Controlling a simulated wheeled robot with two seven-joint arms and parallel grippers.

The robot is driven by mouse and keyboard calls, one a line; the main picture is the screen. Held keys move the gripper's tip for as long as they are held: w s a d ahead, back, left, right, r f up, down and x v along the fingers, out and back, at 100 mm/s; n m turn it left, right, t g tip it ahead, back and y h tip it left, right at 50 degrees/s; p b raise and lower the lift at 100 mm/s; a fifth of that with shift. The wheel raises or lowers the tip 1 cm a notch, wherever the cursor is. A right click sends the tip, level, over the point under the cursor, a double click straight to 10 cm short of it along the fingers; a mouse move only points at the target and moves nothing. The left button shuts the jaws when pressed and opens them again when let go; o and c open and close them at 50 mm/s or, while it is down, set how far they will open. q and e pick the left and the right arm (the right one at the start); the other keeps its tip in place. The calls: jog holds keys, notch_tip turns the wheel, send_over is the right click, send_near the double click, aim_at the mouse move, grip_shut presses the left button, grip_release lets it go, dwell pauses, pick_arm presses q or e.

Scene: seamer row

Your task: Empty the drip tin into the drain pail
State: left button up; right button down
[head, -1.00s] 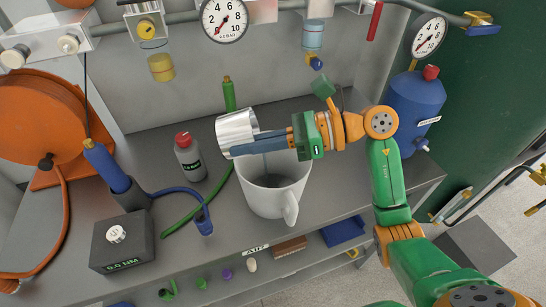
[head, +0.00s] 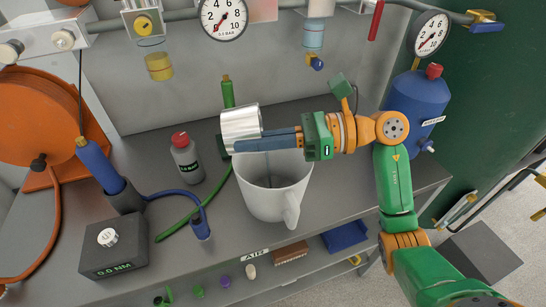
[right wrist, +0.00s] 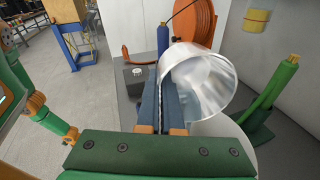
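The drip tin (head: 240,122) is a shiny metal cup. My right gripper (head: 262,141) is shut on its wall, and the tin lies on its side above the left part of the drain pail's rim. The white drain pail (head: 274,196) stands upright on the grey bench, its handle toward the front. In the right wrist view the tin (right wrist: 205,80) shows beyond the two fingers (right wrist: 172,105), its wide mouth toward the lower right. The pail (right wrist: 222,128) is partly hidden below it. I cannot make out any liquid. My left gripper is not in view.
A blue tool (head: 105,170), a torque box (head: 118,248) and an orange reel (head: 40,125) stand further left. A blue tank (head: 415,100) stands at the right.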

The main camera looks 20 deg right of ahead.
aim_at(230, 144)
jog(key=shift+s+d+y+b, duration=0.1)
jog(key=shift+d+y+b, duration=0.15)
jog(key=shift+y+b, duration=0.7)
